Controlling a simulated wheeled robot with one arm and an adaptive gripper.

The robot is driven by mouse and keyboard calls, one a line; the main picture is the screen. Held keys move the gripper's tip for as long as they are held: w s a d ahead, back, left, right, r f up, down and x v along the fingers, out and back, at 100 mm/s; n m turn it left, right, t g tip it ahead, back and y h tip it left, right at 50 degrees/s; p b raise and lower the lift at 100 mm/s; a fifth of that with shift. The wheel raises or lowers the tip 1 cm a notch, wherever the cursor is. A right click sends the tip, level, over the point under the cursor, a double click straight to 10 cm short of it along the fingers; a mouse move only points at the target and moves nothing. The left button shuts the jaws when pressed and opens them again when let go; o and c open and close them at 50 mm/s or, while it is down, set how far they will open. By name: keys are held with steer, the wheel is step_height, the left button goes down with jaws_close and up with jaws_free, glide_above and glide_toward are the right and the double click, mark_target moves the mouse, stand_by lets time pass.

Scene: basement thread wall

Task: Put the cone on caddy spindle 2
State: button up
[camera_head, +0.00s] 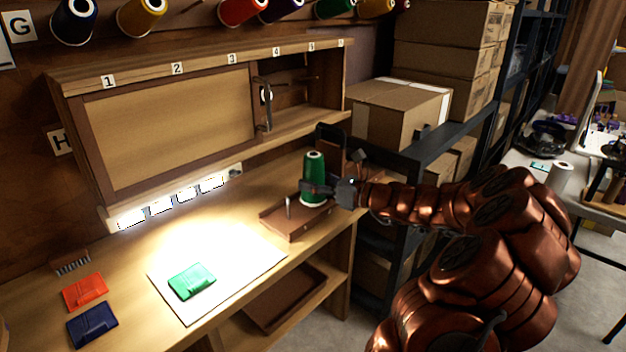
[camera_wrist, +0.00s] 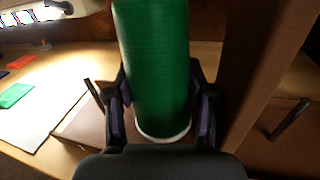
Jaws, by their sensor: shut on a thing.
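The green thread cone (camera_head: 314,180) stands upright in my gripper (camera_head: 325,189), over the brown wooden caddy (camera_head: 293,226). In the wrist view the cone (camera_wrist: 158,70) sits between the two dark fingers (camera_wrist: 160,100), which are shut on it from both sides. Its pale base rim shows below them. One bare caddy spindle (camera_head: 288,206) stands left of the cone; in the wrist view bare pegs show at the left (camera_wrist: 95,95) and at the right (camera_wrist: 290,120). I cannot tell whether a spindle is inside the cone or whether its base touches the caddy.
A wall cabinet (camera_head: 170,125) with numbered tags overhangs the bench. A lit white sheet (camera_head: 225,287) holds a green packet (camera_head: 191,281); red (camera_head: 85,291) and blue (camera_head: 92,325) packets lie left. Shelves with cardboard boxes (camera_head: 398,112) stand close right. More cones hang above.

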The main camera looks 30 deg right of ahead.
steer(key=shift+f, duration=0.3)
stand_by(0.5)
steer(key=o, duration=1.4)
steer(key=shift+o, duration=0.2)
steer(key=shift+s+d, duration=0.1)
steer(key=v, duration=1.2)
